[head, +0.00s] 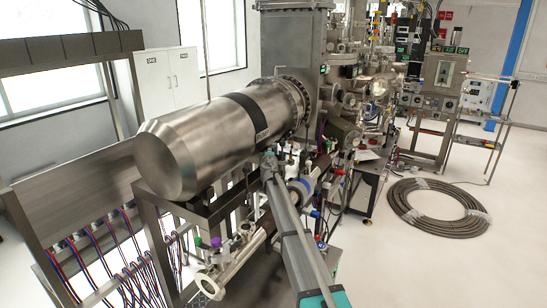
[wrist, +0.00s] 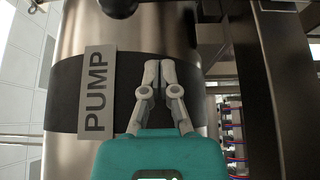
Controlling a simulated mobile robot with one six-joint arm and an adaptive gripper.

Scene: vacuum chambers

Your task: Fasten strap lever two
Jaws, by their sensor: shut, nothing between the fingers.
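A large steel cylinder (head: 190,140) lies across the frame in the head view, with a black strap (head: 250,112) around it. In the wrist view the cylinder (wrist: 155,30) fills the middle, and the strap (wrist: 65,95) crosses it with a grey PUMP label (wrist: 96,92). My gripper (wrist: 160,64) is shut and empty, its fingertips over the strap's upper edge, right of the label. I cannot tell if they touch it. In the head view my gripper (head: 270,156) is small, beside the cylinder's lower side. I cannot make out a strap lever in either view.
A steel frame (head: 150,215) stands under the cylinder, with hoses and cables (head: 100,255) at left. A dark upright post (wrist: 270,90) is close on the right in the wrist view. A coiled hose (head: 438,208) lies on the floor at right, with open floor around it.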

